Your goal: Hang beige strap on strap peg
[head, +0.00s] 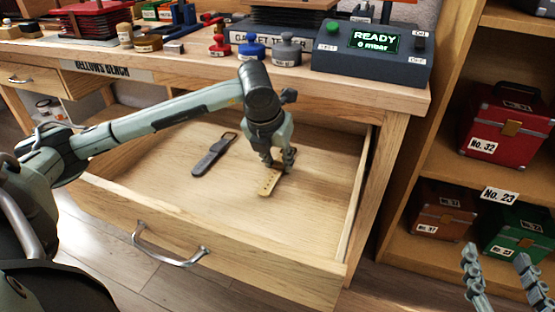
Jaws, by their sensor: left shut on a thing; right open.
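The beige strap (268,183) is a short tan band with small holes, inside the open drawer (320,225). My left gripper (279,162) reaches down into the drawer and is shut on the strap's upper end. I cannot tell whether the strap still touches the drawer floor. My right gripper (504,275) is open and empty at the lower right, in front of the shelf. I cannot make out a strap peg in this view.
A dark strap (213,154) lies in the drawer. Right, a shelf holds a red case (507,118), a brown case (441,210) and a green case (516,234). The drawer handle (170,250) sticks out in front.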

